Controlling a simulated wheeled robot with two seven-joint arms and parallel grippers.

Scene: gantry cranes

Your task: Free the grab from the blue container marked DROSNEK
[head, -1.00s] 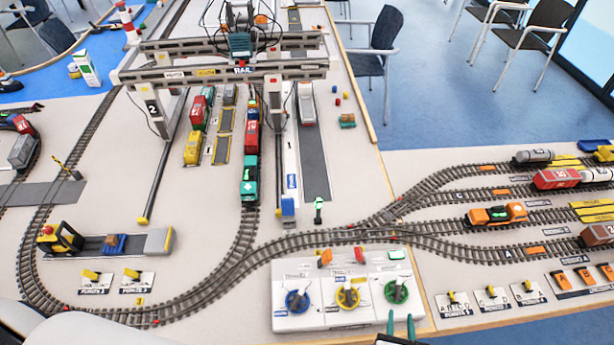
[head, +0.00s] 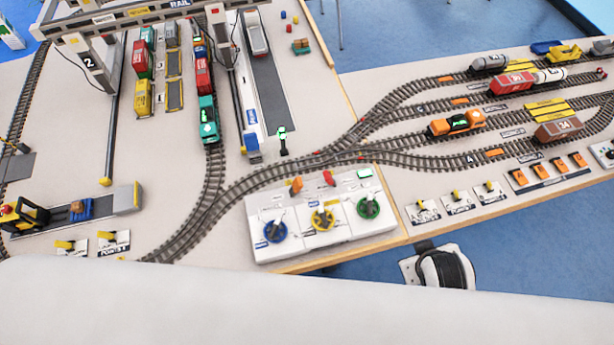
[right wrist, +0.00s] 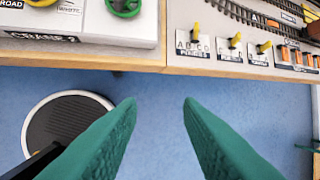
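My right gripper (right wrist: 160,105) shows in the right wrist view as two green fingers spread apart, empty, over the blue floor just off the table's front edge. My left gripper is not in view. The white crane control box (head: 325,218) has a blue knob (head: 275,230), a yellow knob (head: 322,219) and a green knob (head: 368,207); its edge also shows in the right wrist view (right wrist: 100,28). The gantry crane (head: 92,62) is cut off at the top, so its grab is not visible. I cannot make out a DROSNEK marking on any container.
A teal locomotive (head: 208,122) stands on the track beside the crane. Sidings with an orange locomotive (head: 457,123) and wagons lie at the right. Small yellow-levered switch plates (head: 457,201) sit near the front edge. My white body part covers the bottom of the head view.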

